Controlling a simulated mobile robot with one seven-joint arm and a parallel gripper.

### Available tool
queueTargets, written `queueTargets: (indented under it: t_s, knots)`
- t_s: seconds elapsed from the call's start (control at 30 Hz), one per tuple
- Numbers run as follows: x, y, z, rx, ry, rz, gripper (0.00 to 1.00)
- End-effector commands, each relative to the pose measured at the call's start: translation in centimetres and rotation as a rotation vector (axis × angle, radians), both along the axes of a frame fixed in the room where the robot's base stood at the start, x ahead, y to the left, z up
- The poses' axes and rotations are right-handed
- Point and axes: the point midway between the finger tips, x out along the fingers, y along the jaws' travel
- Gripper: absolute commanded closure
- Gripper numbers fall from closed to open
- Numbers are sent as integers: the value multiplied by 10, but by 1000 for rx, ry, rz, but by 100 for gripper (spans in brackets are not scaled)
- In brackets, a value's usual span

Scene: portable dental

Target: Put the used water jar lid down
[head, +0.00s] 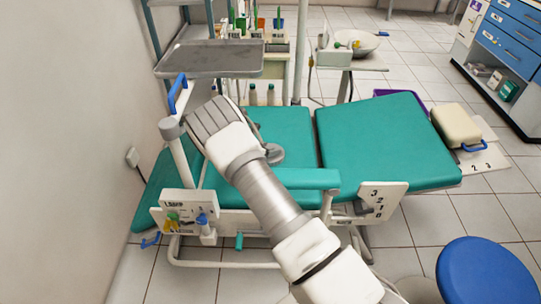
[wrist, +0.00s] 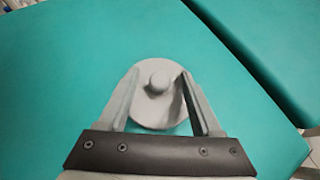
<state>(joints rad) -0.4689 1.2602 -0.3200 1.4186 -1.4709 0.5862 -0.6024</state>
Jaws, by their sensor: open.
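The water jar lid (wrist: 157,100), a pale grey round disc with a small round knob, lies on the teal cushion of the dental couch (wrist: 60,80) in the wrist view. My gripper (wrist: 160,71) is open above it, with one finger on each side of the knob. A shadow falls across the lid's right part. I cannot tell whether the fingers touch the lid. In the head view my arm hides the fingertips over the couch (head: 380,142), and a grey rounded shape just right of my wrist cannot be clearly identified.
A gap between two cushions runs at the right of the wrist view. A metal tray (head: 212,58) stands behind my arm. A teal armrest (head: 305,179) is at the couch's near side. A blue stool (head: 487,273) is at the lower right. The couch's right section is clear.

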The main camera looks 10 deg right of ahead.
Motion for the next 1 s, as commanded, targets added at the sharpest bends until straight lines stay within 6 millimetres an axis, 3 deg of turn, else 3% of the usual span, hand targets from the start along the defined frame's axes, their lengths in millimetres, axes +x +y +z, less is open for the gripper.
queueTargets:
  t_s: [0.33,0.7,1.0]
  knots:
    - [6,-6,-4,1,-1,0,34]
    - [6,-6,-4,1,-1,-1,100]
    - [6,-6,-4,0,-1,-1,100]
